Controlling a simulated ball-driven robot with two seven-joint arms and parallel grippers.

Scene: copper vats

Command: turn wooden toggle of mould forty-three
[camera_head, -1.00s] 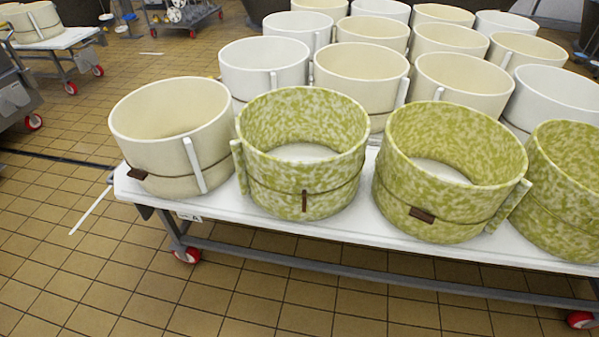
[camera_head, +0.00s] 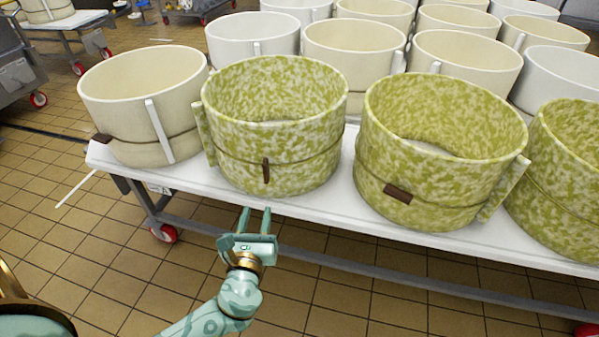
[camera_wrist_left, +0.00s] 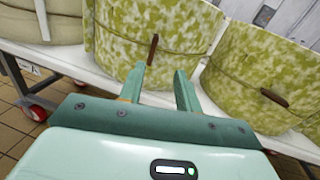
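Round moulds stand on a white table, and I can read no number on any of them. A mottled green mould (camera_head: 275,125) has a cord around it and a brown wooden toggle (camera_head: 266,170) standing upright on its front. A second green mould (camera_head: 440,150) to its right has a toggle (camera_head: 397,194) lying nearly level. My left gripper (camera_head: 255,213) is open and empty, in front of and below the upright toggle, apart from it. In the left wrist view the upright toggle (camera_wrist_left: 153,49) appears just beyond the fingertips, between them. My right gripper is not in view.
A cream mould (camera_head: 150,105) stands at the table's left end, with another green mould (camera_head: 570,160) at the right. More white and cream moulds stand behind. The white table (camera_head: 330,215) has a bare front strip. The tiled floor (camera_head: 330,300) before it is clear.

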